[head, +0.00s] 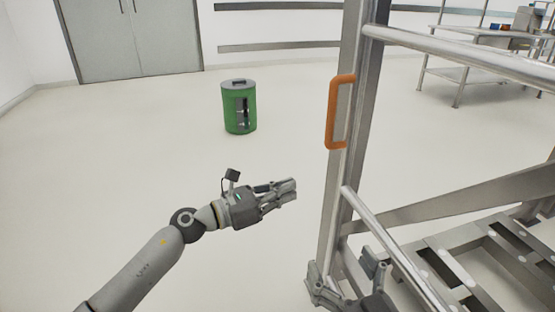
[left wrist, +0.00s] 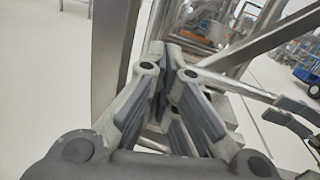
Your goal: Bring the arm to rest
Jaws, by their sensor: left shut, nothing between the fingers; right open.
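My left arm reaches in from the lower left in the head view. Its gripper (head: 288,190) is shut and empty, held above the pale floor to the left of the metal frame. In the left wrist view the fingers of this gripper (left wrist: 168,62) come together with nothing between them. My right gripper (head: 348,282) is open at the bottom edge of the head view, by the lower part of the metal frame. Much of it is cut off, and I cannot tell whether it touches the frame.
A metal frame (head: 355,120) with rails and an orange handle (head: 338,112) stands close on the right. A green bin (head: 238,118) stands on the floor farther back. A grey double door (head: 130,40) and a workbench (head: 480,45) are behind. The floor at left is clear.

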